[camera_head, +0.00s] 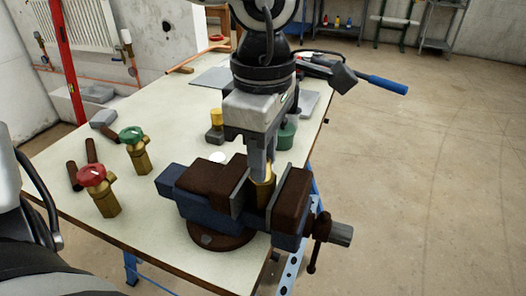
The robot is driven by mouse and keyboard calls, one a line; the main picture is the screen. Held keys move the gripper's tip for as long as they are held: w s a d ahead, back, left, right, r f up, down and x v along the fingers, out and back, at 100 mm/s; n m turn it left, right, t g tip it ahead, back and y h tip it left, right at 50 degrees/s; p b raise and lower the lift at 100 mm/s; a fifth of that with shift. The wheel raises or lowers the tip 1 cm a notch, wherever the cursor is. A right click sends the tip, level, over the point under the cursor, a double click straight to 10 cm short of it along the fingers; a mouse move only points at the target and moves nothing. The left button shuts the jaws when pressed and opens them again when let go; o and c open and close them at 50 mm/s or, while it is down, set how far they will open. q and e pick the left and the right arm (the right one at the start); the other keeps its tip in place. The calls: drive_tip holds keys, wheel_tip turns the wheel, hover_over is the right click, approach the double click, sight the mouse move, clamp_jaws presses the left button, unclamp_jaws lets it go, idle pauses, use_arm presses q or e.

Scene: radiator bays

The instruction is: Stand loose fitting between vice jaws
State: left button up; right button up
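The blue vice (187,190) with brown jaws stands at the front right corner of the table. The brass loose fitting (262,194) stands roughly upright in the gap between the jaws.
On the pale table (160,235) stand a red-wheeled brass valve (103,190) and a green-wheeled one (135,150). A yellow-capped fitting (216,124) and a green object (287,136) are behind the gripper. A blue-handled tool (380,84) overhangs the right edge. The floor right is clear.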

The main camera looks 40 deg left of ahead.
use_arm(q)
drive_tip(key=o, duration=0.4)
wheel_tip(320, 180, up, 16)
drive_tip(key=shift+p, duration=0.6)
